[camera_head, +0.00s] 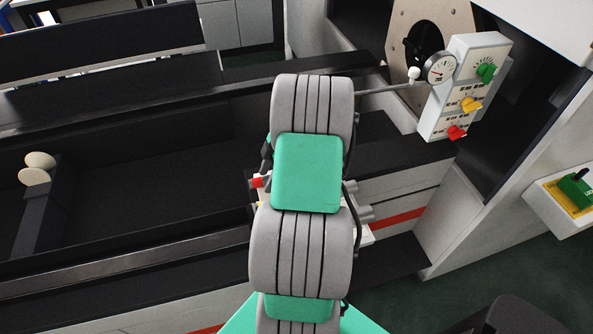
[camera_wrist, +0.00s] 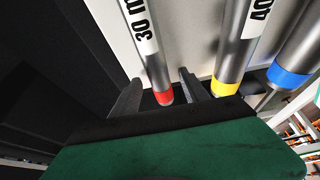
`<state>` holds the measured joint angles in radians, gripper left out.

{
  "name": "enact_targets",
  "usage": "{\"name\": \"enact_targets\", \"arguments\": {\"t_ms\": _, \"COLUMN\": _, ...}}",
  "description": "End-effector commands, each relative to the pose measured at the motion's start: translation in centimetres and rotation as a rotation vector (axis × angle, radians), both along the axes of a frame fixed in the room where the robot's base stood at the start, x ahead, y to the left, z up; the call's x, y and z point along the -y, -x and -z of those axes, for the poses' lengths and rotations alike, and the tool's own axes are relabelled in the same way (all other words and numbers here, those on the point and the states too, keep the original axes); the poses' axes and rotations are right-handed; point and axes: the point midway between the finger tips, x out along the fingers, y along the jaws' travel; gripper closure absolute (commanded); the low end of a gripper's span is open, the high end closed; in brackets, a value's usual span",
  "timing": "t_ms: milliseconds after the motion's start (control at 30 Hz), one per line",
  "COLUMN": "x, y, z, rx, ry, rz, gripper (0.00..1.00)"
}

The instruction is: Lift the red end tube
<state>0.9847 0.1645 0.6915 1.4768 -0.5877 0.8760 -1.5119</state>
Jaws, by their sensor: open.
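The red end tube (camera_wrist: 152,62) is a grey metal cylinder with a red band at its near end and a white label reading "30 m". In the wrist view it appears between the two fingers of my gripper (camera_wrist: 161,78). The gripper is open, with a gap visible on each side of the tube. I cannot tell whether the fingertips reach around it in depth. In the head view my arm covers the gripper and most of the tube area. A small red patch (camera_head: 257,181) shows at the arm's left edge; I cannot tell if it is the tube's end.
In the wrist view a yellow end tube (camera_wrist: 233,60) and a blue end tube (camera_wrist: 295,60) stand to the right. The head view shows a control panel (camera_head: 446,113) with green, yellow and red knobs, a gauge (camera_head: 439,68), and a dark trough (camera_head: 130,185) at left.

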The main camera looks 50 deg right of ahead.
Motion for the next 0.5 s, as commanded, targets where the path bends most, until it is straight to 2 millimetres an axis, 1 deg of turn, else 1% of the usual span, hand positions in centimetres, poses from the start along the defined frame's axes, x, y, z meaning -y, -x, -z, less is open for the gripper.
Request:
{"name": "enact_targets", "arguments": {"t_ms": 167, "x": 0.03, "y": -0.03, "z": 0.04, "rx": 0.0, "ry": 0.001, "rz": 0.0, "gripper": 0.47}}
{"name": "enact_targets", "arguments": {"t_ms": 500, "x": 0.02, "y": -0.03, "z": 0.0, "rx": 0.0, "ry": 0.001, "rz": 0.001, "gripper": 0.74}}
